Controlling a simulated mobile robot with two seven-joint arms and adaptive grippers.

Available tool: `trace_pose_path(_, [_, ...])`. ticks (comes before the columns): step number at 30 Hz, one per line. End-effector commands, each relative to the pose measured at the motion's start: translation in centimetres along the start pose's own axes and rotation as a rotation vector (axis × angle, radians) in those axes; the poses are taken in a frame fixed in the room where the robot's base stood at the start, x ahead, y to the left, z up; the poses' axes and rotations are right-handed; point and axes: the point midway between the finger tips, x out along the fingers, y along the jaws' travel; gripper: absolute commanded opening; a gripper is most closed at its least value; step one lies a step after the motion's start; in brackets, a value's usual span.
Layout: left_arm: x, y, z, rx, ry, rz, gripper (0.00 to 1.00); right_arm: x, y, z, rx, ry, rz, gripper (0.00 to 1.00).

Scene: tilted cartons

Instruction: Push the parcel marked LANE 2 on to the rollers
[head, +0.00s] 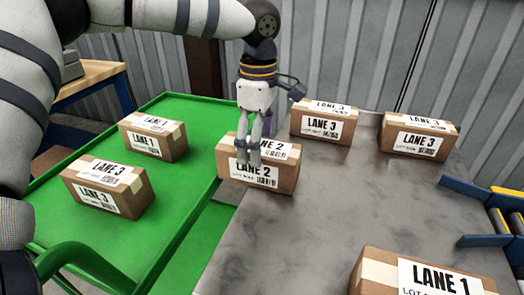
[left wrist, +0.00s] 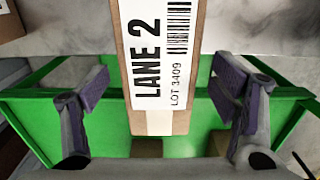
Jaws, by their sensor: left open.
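The LANE 2 parcel (head: 285,182) is a brown carton with white labels, near the middle of the head view. It sits where the green cart meets the left edge of the grey table; how much rests on each is unclear. My left gripper (head: 247,158) points down over it, its fingers covering part of the labels. In the left wrist view, the LANE 2 parcel (left wrist: 150,60) lies between the spread fingers of the gripper (left wrist: 160,95), with gaps on both sides. The rollers (head: 498,222) are at the right edge. My right gripper is not in view.
LANE 1 (head: 167,147) and LANE 3 (head: 125,205) cartons stand on the green cart (head: 195,110). Two LANE 3 cartons (head: 310,122) (head: 395,142) and a LANE 1 carton (head: 375,272) stand on the grey table (head: 340,200). The table's middle is clear. Blue rails (head: 475,240) flank the rollers.

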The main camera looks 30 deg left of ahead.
Motion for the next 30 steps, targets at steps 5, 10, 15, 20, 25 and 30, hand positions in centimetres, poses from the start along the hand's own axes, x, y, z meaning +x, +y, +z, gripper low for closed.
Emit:
trace_pose_path(5, [1.2,0.0,0.0,0.001,-0.002,0.005,0.80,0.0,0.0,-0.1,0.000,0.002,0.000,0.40])
trace_pose_path(10, [1.4,0.0,0.0,0.001,-0.003,0.007,0.80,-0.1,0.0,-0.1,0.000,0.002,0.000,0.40])
trace_pose_path(15, [1.3,0.0,0.0,0.000,-0.003,0.007,0.75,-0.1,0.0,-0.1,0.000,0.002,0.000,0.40])
trace_pose_path(20, [1.3,0.0,0.0,0.000,-0.003,0.007,0.57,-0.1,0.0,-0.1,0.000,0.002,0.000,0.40])
trace_pose_path(25, [1.3,0.1,0.1,0.000,-0.003,0.008,0.44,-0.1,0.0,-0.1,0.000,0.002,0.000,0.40])
trace_pose_path(30, [1.7,1.1,0.1,-0.001,-0.002,0.004,0.44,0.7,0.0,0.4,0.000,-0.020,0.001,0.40])
